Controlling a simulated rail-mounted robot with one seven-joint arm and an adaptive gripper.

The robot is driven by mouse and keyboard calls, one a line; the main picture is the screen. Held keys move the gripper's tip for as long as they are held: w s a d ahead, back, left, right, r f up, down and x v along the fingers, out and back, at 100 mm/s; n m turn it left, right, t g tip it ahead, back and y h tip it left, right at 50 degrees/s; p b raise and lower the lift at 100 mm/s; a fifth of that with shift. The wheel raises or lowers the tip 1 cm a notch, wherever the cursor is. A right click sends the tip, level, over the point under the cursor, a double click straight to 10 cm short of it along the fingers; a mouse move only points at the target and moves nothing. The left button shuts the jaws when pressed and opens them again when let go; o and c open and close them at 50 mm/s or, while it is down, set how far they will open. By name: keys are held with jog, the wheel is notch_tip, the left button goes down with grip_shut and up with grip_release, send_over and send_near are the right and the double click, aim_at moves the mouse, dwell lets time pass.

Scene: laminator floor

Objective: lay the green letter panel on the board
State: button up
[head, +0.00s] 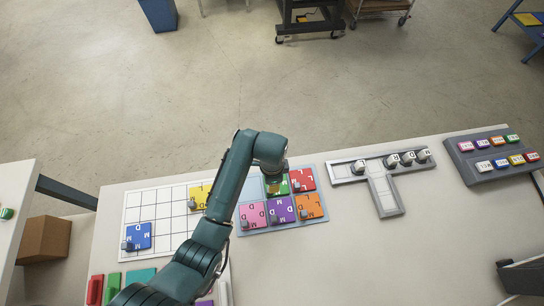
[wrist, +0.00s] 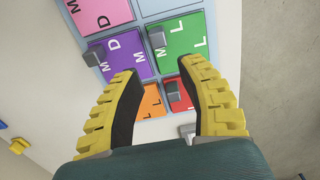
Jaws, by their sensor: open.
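The green letter panel (wrist: 185,42) lies flat in the blue-grey tray (head: 243,231); its grey knob (wrist: 156,38) faces up. In the head view the green panel (head: 284,187) is partly hidden by my gripper (head: 273,188). In the wrist view my gripper (wrist: 163,72) is open and empty above the tray. Its fingertips point toward the green panel, with the knob a little ahead of the gap between them. The white gridded board (head: 171,211) lies left of the tray, partly behind my arm. A blue panel (head: 139,236) and a yellow panel (head: 199,195) lie on it.
The tray also holds red (head: 303,179), pink (head: 252,215), purple (head: 281,210) and orange (head: 309,206) panels with knobs. A T-shaped holder (head: 385,197) and a grey rack (head: 467,168) of coloured pieces stand to the right. Bare table lies in front of them.

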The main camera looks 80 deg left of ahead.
jog(key=shift+r, duration=0.8)
